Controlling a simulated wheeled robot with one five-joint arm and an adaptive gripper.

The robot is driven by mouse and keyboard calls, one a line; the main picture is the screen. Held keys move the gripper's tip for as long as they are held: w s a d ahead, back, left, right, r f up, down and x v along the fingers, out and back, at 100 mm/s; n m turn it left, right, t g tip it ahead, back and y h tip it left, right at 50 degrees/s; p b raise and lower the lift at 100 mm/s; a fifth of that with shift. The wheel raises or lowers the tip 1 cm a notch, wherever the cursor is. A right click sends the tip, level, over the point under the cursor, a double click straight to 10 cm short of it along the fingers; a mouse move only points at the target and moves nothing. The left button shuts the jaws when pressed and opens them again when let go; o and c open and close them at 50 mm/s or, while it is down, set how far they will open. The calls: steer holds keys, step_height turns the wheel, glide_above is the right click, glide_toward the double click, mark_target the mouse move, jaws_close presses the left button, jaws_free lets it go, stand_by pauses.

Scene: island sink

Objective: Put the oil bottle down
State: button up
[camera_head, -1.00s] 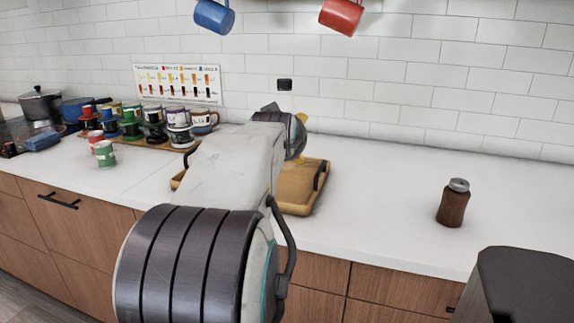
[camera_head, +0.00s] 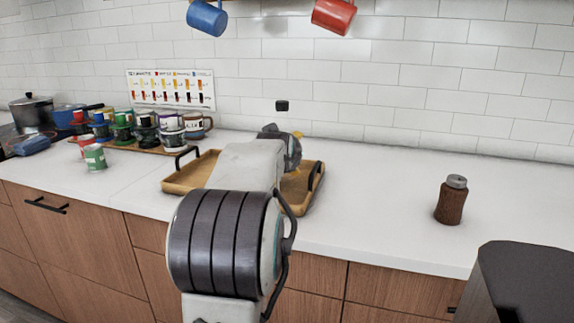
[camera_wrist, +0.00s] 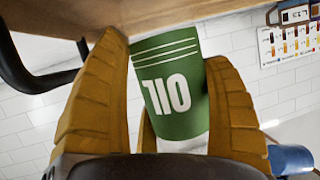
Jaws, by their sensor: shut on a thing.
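My gripper (camera_wrist: 168,62) is shut on a green oil bottle (camera_wrist: 172,88), with a yellow finger on each side of it. Its white lettering appears upside down in the wrist view. In the head view the bottle is hidden behind my arm; only a bit of my gripper (camera_head: 297,135) shows, over the wooden tray (camera_head: 180,185). I cannot tell whether the bottle touches the tray. The tray has black handles, and its wood and a handle also show at the upper left of the wrist view (camera_wrist: 50,45).
A brown bottle with a grey cap (camera_head: 450,201) stands on the white counter (camera_head: 375,190) at right. A green-and-white can (camera_head: 95,157) and several cups stand at left. Blue (camera_head: 207,17) and red (camera_head: 334,15) mugs hang above. The counter between tray and brown bottle is clear.

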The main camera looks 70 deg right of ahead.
steer(key=shift+f, duration=0.65)
steer(key=shift+f, duration=0.1)
steer(key=o, duration=1.3)
steer(key=shift+f, duration=0.15)
steer(key=shift+c, duration=0.2)
